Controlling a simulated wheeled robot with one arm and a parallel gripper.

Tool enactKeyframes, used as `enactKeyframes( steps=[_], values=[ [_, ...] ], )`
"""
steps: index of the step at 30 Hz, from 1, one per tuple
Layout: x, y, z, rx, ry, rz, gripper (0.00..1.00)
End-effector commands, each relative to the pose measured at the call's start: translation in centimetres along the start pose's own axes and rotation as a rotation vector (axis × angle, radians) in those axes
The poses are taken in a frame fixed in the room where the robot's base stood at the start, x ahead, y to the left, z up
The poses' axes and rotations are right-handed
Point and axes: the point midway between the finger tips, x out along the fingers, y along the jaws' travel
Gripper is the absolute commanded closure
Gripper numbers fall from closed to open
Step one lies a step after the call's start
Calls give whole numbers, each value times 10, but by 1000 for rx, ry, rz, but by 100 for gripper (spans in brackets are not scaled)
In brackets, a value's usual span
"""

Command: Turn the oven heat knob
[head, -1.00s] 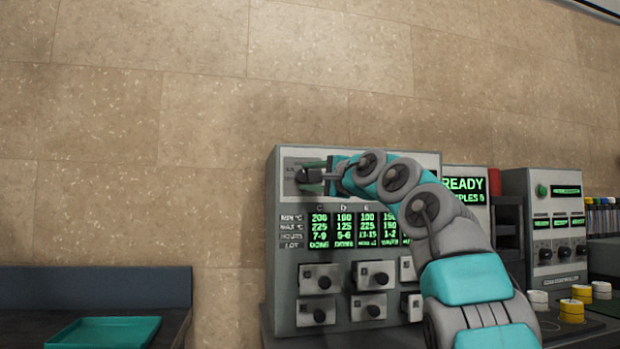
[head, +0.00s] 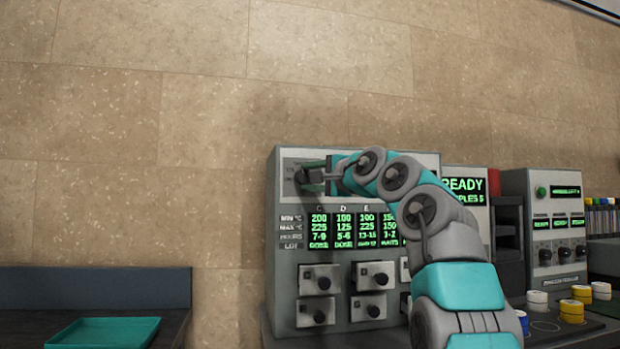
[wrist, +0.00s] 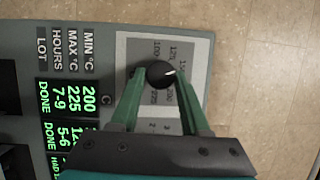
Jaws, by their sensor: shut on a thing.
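The oven heat knob (wrist: 160,74) is a round black knob with a white pointer mark, on a light grey dial plate (wrist: 190,52) printed with temperature numbers. In the wrist view my gripper (wrist: 160,80) has its two green fingers on either side of the knob, shut on it. The pointer aims toward the upper right of the wrist picture, near the 150 marking. In the head view my gripper (head: 318,176) reaches the dial at the upper left of the grey oven panel (head: 272,240); the knob is mostly hidden there by the fingers.
Below the dial, green readouts (head: 342,231) list temperatures and hours, above several drawers with black knobs (head: 318,282). A teal tray (head: 105,333) lies at lower left. A second control box (head: 545,210) and yellow and white pucks (head: 572,310) stand at right. Bare wall is behind.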

Motion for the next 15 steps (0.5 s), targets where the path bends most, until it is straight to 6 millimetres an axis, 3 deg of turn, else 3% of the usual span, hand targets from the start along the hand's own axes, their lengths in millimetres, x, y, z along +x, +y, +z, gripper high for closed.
enactKeyframes(
  steps=[3, 4, 11, 15],
  values=[
    [2, 6, 2, 1, -5, 11, 100],
    [2, 6, 2, 1, -5, 11, 52],
    [2, 4, 1, 1, -3, 7, 26],
    [1, 3, 0, 1, -2, 5, 24]
  ],
)
